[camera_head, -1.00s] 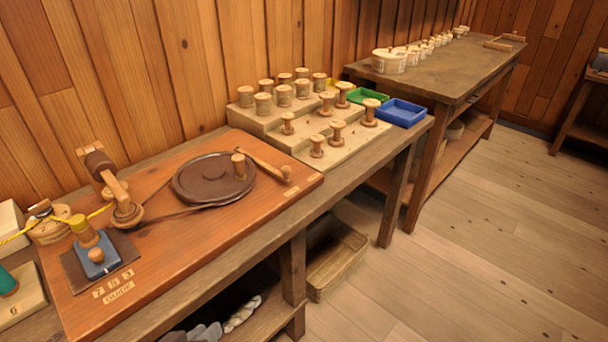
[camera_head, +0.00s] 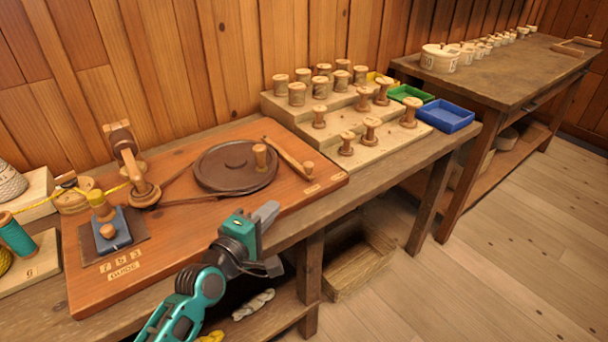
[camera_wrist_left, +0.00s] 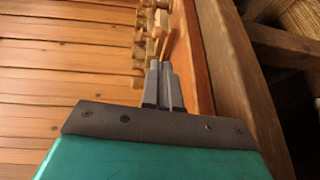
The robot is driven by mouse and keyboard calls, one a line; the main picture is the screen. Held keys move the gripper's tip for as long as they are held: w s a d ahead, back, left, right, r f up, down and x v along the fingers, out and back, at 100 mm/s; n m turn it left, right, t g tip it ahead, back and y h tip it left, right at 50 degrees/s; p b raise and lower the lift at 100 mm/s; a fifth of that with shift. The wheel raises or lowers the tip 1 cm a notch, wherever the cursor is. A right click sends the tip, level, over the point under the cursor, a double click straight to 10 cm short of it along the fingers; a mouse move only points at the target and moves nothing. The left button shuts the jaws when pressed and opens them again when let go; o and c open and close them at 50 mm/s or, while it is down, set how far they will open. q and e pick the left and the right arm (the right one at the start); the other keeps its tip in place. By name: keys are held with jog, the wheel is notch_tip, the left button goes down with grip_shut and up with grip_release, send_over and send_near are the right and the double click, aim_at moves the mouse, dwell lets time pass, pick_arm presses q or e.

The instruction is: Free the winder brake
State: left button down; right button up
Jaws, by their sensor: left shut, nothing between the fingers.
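The winder stands on an orange-brown board (camera_head: 190,225), with a dark round wheel (camera_head: 225,178) that carries an upright wooden peg (camera_head: 260,155). A wooden lever (camera_head: 288,155), which looks like the brake, lies along the wheel's right side; whether it touches the rim I cannot tell. A wooden winder arm (camera_head: 128,160) rises at the board's left. My left gripper (camera_head: 268,212) is over the board's front edge, short of the wheel and lever, shut and empty. The wrist view shows its fingers (camera_wrist_left: 161,65) together, with small wooden parts beyond them. My right gripper is not in view.
A blue guide block (camera_head: 112,238) with a yellow-topped peg sits at the board's left front. A stepped stand of spools (camera_head: 340,135) is right of the board, then green (camera_head: 410,93) and blue (camera_head: 445,116) trays. Yellow thread runs at left.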

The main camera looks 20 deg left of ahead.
aim_at(306, 169)
pick_arm(q)
jog(key=shift+w+a+r, duration=0.1)
jog(key=shift+w+a, duration=0.05)
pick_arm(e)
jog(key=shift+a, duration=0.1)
pick_arm(q)
jog(key=b+x, duration=0.2)
jog(key=x, duration=1.2)
jog(key=shift+a, duration=0.15)
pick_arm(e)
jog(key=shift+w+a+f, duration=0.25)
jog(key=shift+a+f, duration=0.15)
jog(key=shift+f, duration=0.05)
pick_arm(q)
jog(key=shift+r, duration=0.1)
